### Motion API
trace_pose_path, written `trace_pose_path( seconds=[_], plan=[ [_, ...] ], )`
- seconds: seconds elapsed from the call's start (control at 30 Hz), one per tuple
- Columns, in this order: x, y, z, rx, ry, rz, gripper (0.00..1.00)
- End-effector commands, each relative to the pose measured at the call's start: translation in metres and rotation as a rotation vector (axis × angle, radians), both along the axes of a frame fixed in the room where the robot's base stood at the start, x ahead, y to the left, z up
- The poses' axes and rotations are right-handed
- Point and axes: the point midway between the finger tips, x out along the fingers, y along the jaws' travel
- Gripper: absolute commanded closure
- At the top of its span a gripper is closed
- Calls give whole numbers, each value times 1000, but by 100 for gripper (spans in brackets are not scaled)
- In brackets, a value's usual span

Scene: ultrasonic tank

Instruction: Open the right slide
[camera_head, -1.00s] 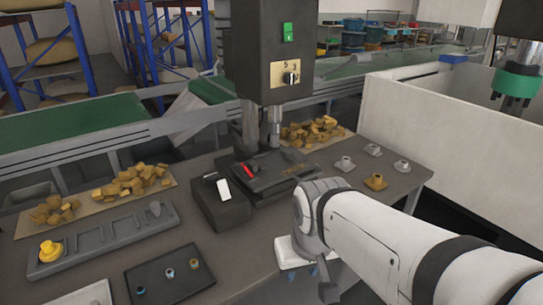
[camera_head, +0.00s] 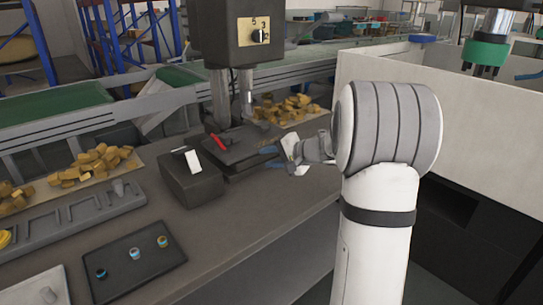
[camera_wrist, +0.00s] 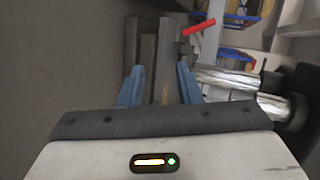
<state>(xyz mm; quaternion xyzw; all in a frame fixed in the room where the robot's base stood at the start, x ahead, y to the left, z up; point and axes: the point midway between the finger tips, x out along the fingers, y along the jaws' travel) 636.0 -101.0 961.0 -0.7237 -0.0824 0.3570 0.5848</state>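I cannot pick out a part that is surely the right slide. A black machine fixture (camera_head: 238,147) with a red handle (camera_head: 218,142) sits on the table under the machine column. My gripper (camera_head: 269,157) is at the fixture's right side, its blue fingers pointing left toward it. In the wrist view my gripper (camera_wrist: 159,84) has its two blue fingers apart. A dark grey block with a brownish edge (camera_wrist: 165,65) shows between and beyond the fingertips. I cannot tell whether they touch it. The red handle (camera_wrist: 199,27) is at upper right there.
A black box with a white plate (camera_head: 193,178) stands left of the fixture. Wood-coloured pieces (camera_head: 285,110) lie behind it. A dark tray (camera_head: 137,262) with small rings lies at the front. A white wall panel (camera_head: 480,120) stands right of my arm.

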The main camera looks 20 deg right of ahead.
Motion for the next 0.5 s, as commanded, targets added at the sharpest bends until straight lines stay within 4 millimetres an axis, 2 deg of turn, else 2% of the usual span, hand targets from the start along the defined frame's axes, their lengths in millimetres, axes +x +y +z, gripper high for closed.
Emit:
trace_pose_path(
  seconds=[0.03,0.1,0.2,0.33,0.5],
  plan=[
    [17,-29,-21,43,-31,-69,69],
    [35,-61,-30,89,-81,-150,69],
    [50,-96,-39,133,-131,-236,69],
    [60,-118,-44,157,-164,-293,69],
    [78,-115,-47,162,-169,-302,69]
  ],
)
